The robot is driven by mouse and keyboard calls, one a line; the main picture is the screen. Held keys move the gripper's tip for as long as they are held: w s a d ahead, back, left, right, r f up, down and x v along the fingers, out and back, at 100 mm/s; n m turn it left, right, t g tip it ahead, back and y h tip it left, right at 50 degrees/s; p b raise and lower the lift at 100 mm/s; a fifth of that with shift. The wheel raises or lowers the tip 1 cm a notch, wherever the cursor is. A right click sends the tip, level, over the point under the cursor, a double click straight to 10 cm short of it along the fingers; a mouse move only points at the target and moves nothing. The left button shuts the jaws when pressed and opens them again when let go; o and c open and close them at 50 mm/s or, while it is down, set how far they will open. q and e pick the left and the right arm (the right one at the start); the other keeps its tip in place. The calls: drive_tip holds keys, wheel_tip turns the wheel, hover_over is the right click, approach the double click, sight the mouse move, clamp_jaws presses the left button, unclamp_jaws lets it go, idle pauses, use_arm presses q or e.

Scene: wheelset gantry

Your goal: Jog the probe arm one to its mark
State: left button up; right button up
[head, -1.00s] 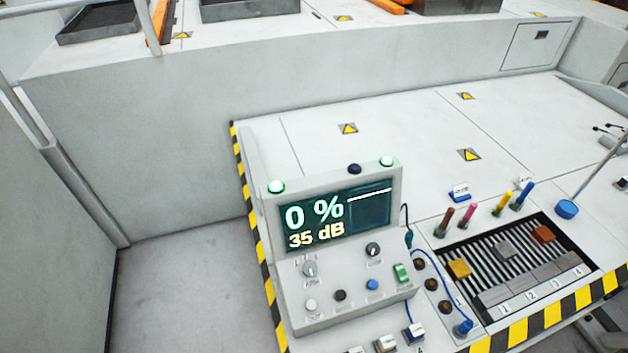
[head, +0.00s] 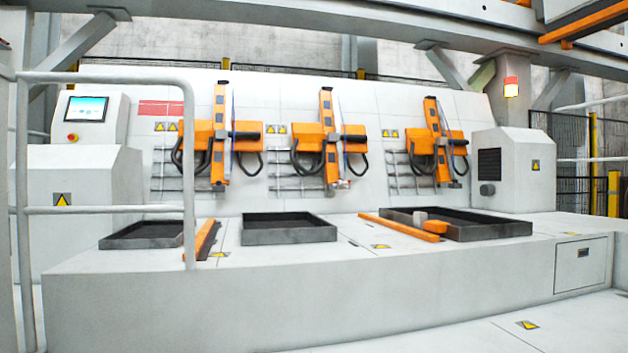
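In the head view three orange probe arms hang in a row on the white back wall: a left one (head: 220,140), a middle one (head: 328,140) and a right one (head: 436,142). Each stands upright on horizontal rails with black cable loops at its sides. I cannot read which is number one, and no mark for it can be made out. Neither of my grippers is in view.
Black trays (head: 289,228) sit on the white bed in front of the arms; the right tray (head: 470,232) holds small blocks. A grey railing (head: 190,150) stands at the left. A monitor cabinet (head: 88,108) is at the far left. A lit beacon (head: 511,87) is on the right post.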

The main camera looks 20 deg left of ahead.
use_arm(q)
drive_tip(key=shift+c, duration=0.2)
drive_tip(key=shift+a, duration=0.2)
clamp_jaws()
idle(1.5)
